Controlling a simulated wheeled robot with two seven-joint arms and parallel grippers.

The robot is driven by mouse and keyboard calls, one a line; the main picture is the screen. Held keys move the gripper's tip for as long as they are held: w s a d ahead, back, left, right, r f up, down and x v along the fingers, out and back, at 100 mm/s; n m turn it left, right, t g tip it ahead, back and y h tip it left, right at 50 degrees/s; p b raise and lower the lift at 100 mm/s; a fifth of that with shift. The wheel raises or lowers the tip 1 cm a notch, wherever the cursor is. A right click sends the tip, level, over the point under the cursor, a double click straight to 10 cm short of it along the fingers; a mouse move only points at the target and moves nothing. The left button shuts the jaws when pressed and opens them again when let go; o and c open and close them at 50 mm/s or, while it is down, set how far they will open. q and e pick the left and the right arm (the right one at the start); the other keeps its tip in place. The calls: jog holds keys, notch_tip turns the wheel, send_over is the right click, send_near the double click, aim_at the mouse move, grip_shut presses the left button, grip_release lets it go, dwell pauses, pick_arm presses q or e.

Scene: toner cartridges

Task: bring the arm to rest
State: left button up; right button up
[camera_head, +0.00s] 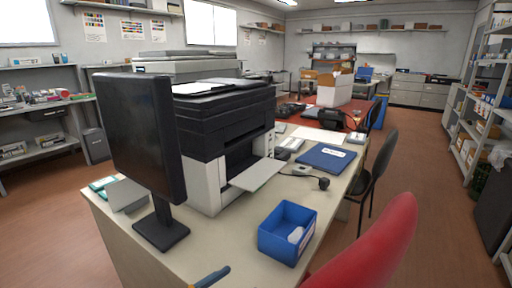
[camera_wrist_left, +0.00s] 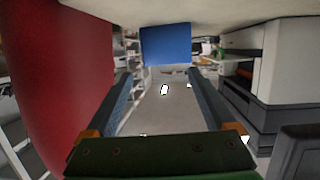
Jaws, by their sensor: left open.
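My left gripper shows in the left wrist view (camera_wrist_left: 160,85) with its two blue fingers wide apart and nothing between them. In the head view only a blue fingertip (camera_head: 212,278) shows at the bottom edge, near the front of the desk (camera_head: 232,238). The blue bin (camera_head: 287,232) stands on the desk to the right of that tip, with a pale item (camera_head: 296,235) inside. The wrist view is upside down; the bin (camera_wrist_left: 166,45) appears beyond the fingertips, apart from them. My right gripper is not in view.
A black monitor (camera_head: 143,140) and a black-and-white printer (camera_head: 222,140) with its front tray out stand on the desk. A blue folder (camera_head: 325,157) and a dark plug (camera_head: 323,183) lie to the right. A red chair back (camera_head: 372,245) is close at the lower right.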

pick_arm(q)
jog(key=s+a+f+n+g+y, duration=0.35)
jog(key=s+a+f+y, duration=0.2)
jog(key=s+f, duration=0.35)
jog(key=s+a+f+n+g+y, duration=0.35)
jog(key=s+a+f, duration=0.35)
jog(key=s, duration=0.5)
notch_tip(320, 180, down, 11)
jog(key=s+m+g+p, duration=0.1)
jog(key=g+p, duration=0.1)
jog(key=p, duration=0.2)
jog(key=s+a+f+p, duration=0.1)
jog(key=s+f+p, duration=0.1)
jog(key=s+f, duration=0.2)
jog(key=s+a+f+g+p, duration=0.1)
jog(key=s+f, duration=0.3)
jog(key=s, duration=0.5)
jog(key=shift+s+g+p, duration=0.2)
jog(key=shift+g+p, duration=0.1)
jog(key=shift+p, duration=0.25)
jog(key=shift+f, duration=0.1)
